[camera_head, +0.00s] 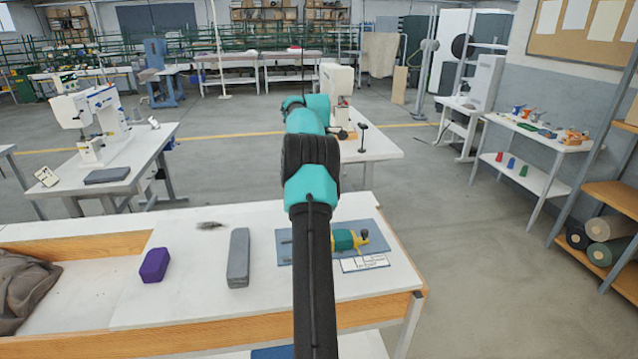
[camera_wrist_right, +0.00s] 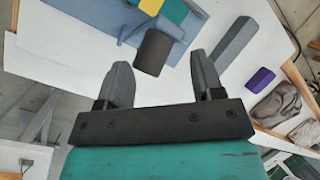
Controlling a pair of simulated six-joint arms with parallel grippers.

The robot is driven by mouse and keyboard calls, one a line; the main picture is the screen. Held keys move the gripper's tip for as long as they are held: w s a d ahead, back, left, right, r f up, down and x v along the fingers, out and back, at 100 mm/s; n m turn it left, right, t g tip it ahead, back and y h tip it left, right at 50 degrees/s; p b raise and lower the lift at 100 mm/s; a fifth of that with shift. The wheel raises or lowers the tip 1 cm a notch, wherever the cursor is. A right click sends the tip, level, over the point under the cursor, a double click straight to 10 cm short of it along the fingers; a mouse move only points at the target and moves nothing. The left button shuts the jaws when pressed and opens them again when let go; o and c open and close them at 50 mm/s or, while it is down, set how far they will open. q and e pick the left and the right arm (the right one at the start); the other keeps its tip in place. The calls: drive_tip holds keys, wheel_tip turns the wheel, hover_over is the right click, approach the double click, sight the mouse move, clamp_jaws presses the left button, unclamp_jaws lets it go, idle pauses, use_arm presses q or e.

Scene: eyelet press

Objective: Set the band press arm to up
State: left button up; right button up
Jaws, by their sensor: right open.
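The press, with a green body (camera_head: 342,240) and yellow parts (camera_head: 360,241), sits on a blue-grey mat (camera_head: 283,257) on the white table. My right arm hides its middle in the head view. In the right wrist view its green part (camera_wrist_right: 176,11) and yellow part (camera_wrist_right: 151,6) show at the top edge. A dark rounded block (camera_wrist_right: 154,53) lies just beyond my right gripper (camera_wrist_right: 160,75), apart from it; it looks like the press arm's handle, but its tilt is unclear. My right gripper is open and empty. My left gripper is not in view.
A long grey block (camera_head: 238,258), a purple block (camera_head: 154,265) and a small dark item (camera_head: 209,225) lie left of the mat. A white label card (camera_head: 363,263) lies at the mat's front edge. Grey cloth (camera_head: 25,290) lies at far left. The table's right front is clear.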

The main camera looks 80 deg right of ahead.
drive_tip(key=s+a+r, duration=0.1)
drive_tip(key=s+a, duration=0.1)
drive_tip(key=a, duration=1.2)
drive_tip(key=shift+s+a+r, duration=0.2)
drive_tip(key=shift+s, duration=0.15)
